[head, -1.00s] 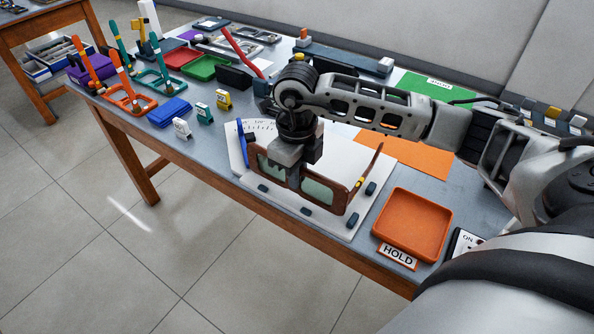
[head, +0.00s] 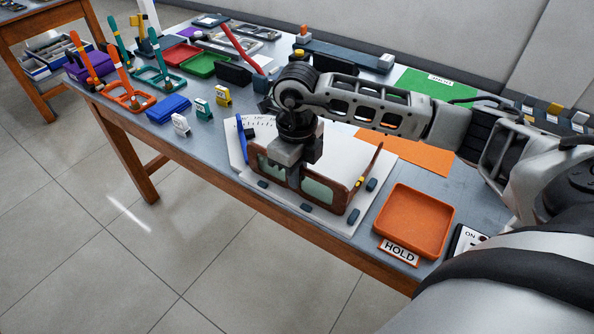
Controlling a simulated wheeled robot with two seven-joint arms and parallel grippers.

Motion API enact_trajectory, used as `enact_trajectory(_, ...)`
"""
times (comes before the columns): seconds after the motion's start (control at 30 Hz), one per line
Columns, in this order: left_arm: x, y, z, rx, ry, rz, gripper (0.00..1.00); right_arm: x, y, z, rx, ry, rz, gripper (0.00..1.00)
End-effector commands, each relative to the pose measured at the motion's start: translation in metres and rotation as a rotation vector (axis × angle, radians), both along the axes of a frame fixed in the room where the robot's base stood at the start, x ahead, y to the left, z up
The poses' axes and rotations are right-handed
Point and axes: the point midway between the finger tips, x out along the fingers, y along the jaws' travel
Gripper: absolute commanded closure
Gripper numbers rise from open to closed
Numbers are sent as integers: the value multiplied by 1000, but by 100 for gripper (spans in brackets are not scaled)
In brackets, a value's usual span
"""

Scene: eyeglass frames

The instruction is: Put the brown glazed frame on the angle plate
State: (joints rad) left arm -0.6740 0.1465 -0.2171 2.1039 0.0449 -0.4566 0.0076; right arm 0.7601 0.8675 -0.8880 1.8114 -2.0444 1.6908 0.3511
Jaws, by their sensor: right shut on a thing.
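The brown glazed frame (head: 334,194) stands over the white angle plate (head: 353,218) in the head view, its lenses facing the front edge of the table. One temple, with a yellow band, rises at its right, and a blue piece shows at its left end. My right gripper (head: 292,176) points down and is shut on the frame near its bridge. I cannot tell whether the frame touches the plate. The jaws hide the middle of the frame. My left gripper is out of view.
An orange tray (head: 414,222) with a HOLD label (head: 399,252) sits right of the plate. An orange sheet (head: 420,154) and a green sheet (head: 436,91) lie behind.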

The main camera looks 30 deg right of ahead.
Motion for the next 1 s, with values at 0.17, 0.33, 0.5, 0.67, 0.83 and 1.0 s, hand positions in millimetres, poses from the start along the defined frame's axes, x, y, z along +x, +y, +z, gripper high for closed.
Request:
enact_trajectory(0.17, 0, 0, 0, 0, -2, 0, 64, 0, 0, 0, -1, -1, -1, 64)
enact_trajectory(0.33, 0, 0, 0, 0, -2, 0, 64, 0, 0, 0, 0, -1, 0, 64)
enact_trajectory(0.5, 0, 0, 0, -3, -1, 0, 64, 0, 0, 0, 0, 1, 0, 64)
enact_trajectory(0.67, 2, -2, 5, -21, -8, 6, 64, 1, 0, 15, 0, -3, 0, 64)
enact_trajectory(0.83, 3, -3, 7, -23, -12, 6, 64, 1, 0, 55, 0, -6, 0, 64)
enact_trajectory(1.0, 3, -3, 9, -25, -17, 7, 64, 2, 0, 97, 0, -8, -1, 64)
